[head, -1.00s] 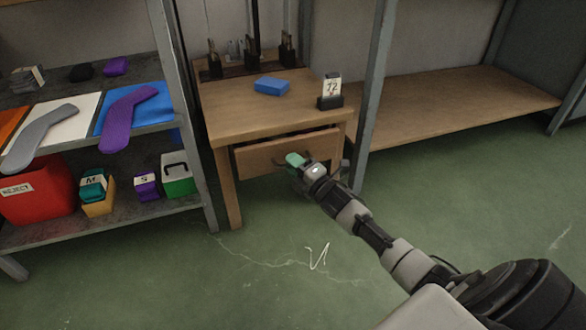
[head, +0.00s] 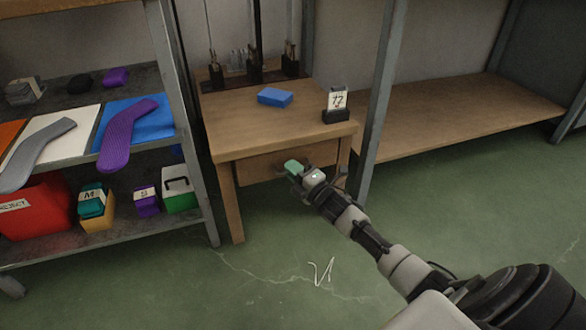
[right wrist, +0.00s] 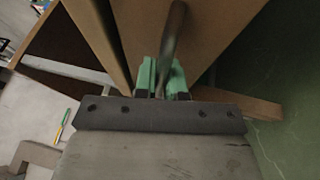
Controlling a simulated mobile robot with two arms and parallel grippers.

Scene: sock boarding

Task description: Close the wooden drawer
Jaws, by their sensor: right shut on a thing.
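The wooden drawer (head: 262,166) sits under the top of the small wooden table (head: 225,131). In the head view its front looks about level with the table frame, and I cannot tell whether a small gap is left. My right gripper (head: 294,168) is at the drawer front, partly covering its right side. In the right wrist view, the green fingers of my right gripper (right wrist: 160,78) are shut on the dark bar handle (right wrist: 174,35), one on each side. The drawer front (right wrist: 215,45) fills the space behind the handle. My left gripper is not in view.
A blue block (head: 275,97) and a dark stand with a card (head: 337,103) are on the tabletop. A metal shelf (head: 190,120) with socks and bins stands close on the left. A shelf post (head: 380,100) stands close on the right. The green floor in front is clear.

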